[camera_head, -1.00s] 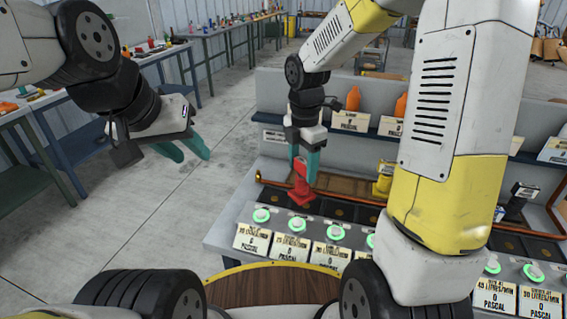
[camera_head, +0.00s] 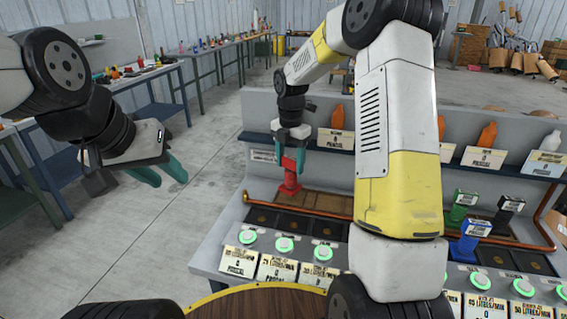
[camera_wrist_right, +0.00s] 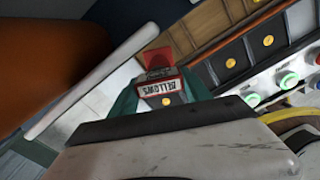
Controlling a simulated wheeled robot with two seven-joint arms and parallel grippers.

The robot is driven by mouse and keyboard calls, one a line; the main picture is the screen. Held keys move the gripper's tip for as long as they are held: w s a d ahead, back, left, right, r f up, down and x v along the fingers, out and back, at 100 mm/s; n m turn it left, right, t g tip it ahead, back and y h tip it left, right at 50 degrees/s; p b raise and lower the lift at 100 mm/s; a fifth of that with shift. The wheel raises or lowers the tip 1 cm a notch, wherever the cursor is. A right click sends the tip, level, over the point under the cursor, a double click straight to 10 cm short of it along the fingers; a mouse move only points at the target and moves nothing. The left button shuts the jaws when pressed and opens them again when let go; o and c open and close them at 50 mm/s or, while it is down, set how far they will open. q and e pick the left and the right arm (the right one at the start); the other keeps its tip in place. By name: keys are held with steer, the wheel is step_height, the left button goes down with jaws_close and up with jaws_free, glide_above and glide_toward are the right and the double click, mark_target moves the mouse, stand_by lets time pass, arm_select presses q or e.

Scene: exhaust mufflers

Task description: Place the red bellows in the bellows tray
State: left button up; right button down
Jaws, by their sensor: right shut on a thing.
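The red bellows (camera_head: 289,182) is at the far left of the workbench, by the left end of a brown recessed tray (camera_head: 328,204). My right gripper (camera_head: 292,158) is shut on its upper part from above. In the right wrist view the red bellows (camera_wrist_right: 158,60) sits between the teal fingers, with a label reading "BELLOWS" upside down. I cannot tell whether its base touches the bench. My left gripper (camera_head: 160,174) is open and empty, over the floor left of the bench.
Dark slots with copper discs (camera_head: 296,222) line the bench before the tray. A copper pipe (camera_head: 246,197) edges it. Green-lit knobs (camera_head: 284,244) and flow cards run along the front. Blue (camera_head: 470,240), green (camera_head: 461,206) and black (camera_head: 506,213) items stand at right. Orange bottles (camera_head: 338,117) stand on the shelf.

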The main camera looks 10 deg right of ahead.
mark_target(290, 170)
steer(key=shift+w+d, duration=0.1)
steer(key=shift+w, duration=0.2)
steer(key=shift+w+f, duration=0.15)
steer(key=shift+f, duration=1.65)
steer(key=shift+c, duration=2.4)
jaws_free()
steer(key=shift+f, duration=0.15)
